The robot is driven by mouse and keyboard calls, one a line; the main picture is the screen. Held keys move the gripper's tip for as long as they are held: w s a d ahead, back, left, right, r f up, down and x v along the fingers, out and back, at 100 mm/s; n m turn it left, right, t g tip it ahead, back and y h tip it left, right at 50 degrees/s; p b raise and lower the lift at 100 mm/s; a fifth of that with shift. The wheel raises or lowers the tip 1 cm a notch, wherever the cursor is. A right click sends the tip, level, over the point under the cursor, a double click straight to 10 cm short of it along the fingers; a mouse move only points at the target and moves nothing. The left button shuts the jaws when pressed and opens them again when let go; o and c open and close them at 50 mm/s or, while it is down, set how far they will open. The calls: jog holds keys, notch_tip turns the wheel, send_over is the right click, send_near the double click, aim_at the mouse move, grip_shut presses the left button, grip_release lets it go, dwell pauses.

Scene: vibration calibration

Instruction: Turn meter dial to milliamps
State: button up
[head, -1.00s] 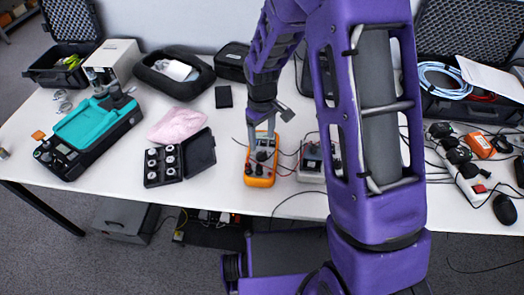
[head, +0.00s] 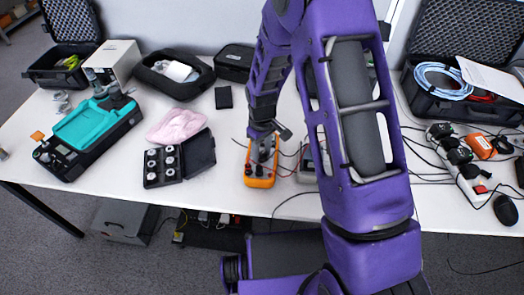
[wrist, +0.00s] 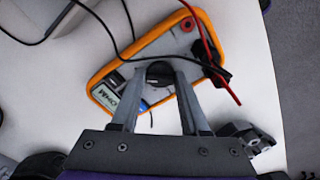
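The orange-edged multimeter (head: 259,181) lies on the white table, with its grey face up. In the wrist view the meter (wrist: 110,76) lies beneath my gripper, its small display (wrist: 107,97) on the left. The black round dial (wrist: 160,72) shows between my fingertips. My gripper (wrist: 160,80) points down at the dial, with its two grey fingers apart, one on each side. I cannot tell whether they touch it. In the head view my gripper (head: 263,149) is over the upper part of the meter. The dial's markings are too small or hidden to read.
Red and black leads (wrist: 207,45) plug into the meter and run over it. A grey device (head: 307,163) stands just right of it. An open black case of weights (head: 163,166) sits left. A power strip (head: 462,172) lies far right.

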grip_shut()
jog(key=shift+m, duration=0.4)
jog(key=m+b, duration=0.1)
jog(key=m, duration=0.1)
jog(key=shift+m, duration=0.3)
jog(key=shift+m+b, duration=0.55)
jog(key=shift+m, duration=1.75)
jog(key=o, duration=0.7)
grip_release()
